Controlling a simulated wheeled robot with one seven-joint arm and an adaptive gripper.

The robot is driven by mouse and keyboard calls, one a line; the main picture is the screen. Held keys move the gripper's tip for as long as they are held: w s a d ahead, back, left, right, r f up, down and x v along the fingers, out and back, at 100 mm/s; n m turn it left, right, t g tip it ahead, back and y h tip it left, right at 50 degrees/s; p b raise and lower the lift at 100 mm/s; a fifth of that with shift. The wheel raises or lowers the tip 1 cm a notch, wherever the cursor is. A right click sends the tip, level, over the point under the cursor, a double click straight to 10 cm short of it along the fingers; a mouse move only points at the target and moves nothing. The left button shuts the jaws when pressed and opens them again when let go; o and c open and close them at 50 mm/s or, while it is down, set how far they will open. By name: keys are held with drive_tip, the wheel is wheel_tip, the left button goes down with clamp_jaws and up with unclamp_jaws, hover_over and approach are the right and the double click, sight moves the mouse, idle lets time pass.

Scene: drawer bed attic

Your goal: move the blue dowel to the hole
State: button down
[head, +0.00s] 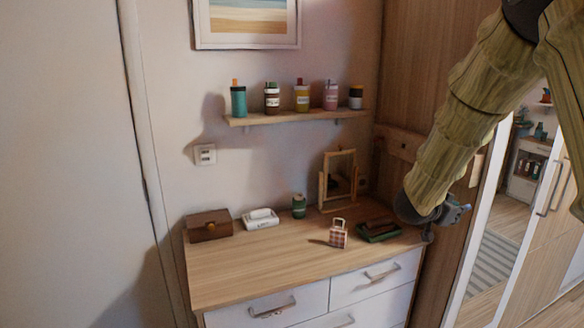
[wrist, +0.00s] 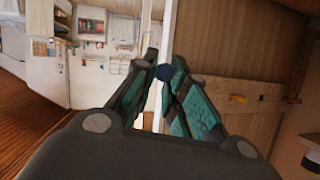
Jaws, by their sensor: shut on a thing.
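My gripper (wrist: 160,78) is shut on the blue dowel (wrist: 167,73), whose dark blue round end shows between the teal-padded fingertips in the wrist view. In the head view my gripper (head: 458,212) is at the right, beside the dresser's right end and in front of the wooden panel; the dowel cannot be made out there. A wooden rail (wrist: 255,91) crosses the panel to the right of the fingers in the wrist view. It also shows in the head view (head: 390,139), with a small dark spot that may be the hole. The dowel is apart from the rail.
The dresser top (head: 250,270) holds a wooden box (head: 208,225), a white tissue pack (head: 260,219), a green can (head: 299,206), a framed mirror (head: 325,190), a checked item (head: 338,236) and a green tray (head: 368,238). A shelf (head: 290,119) holds several bottles. The dresser's front left top is clear.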

drive_tip(key=s+a+f+n+t+y, duration=0.2)
drive_tip(key=a+f+n+y, duration=0.1)
drive_tip(key=a+f, duration=0.4)
drive_tip(key=s+a+f+n+t+y, duration=0.1)
drive_tip(key=a+f+n+t+y, duration=0.2)
drive_tip(key=f, duration=0.7)
drive_tip(key=s+a+f+n+t+y, duration=0.1)
drive_tip(key=s+a+f+n+y, duration=0.2)
drive_tip(key=s+a+f, duration=0.4)
drive_tip(key=s+a+f+n+y, duration=0.2)
drive_tip(key=s+a+f, duration=0.15)
drive_tip(key=a, duration=0.55)
drive_tip(key=s+f, duration=0.6)
drive_tip(key=f, duration=0.2)
drive_tip(key=shift+f, duration=0.2)
drive_tip(key=shift+d, duration=0.15)
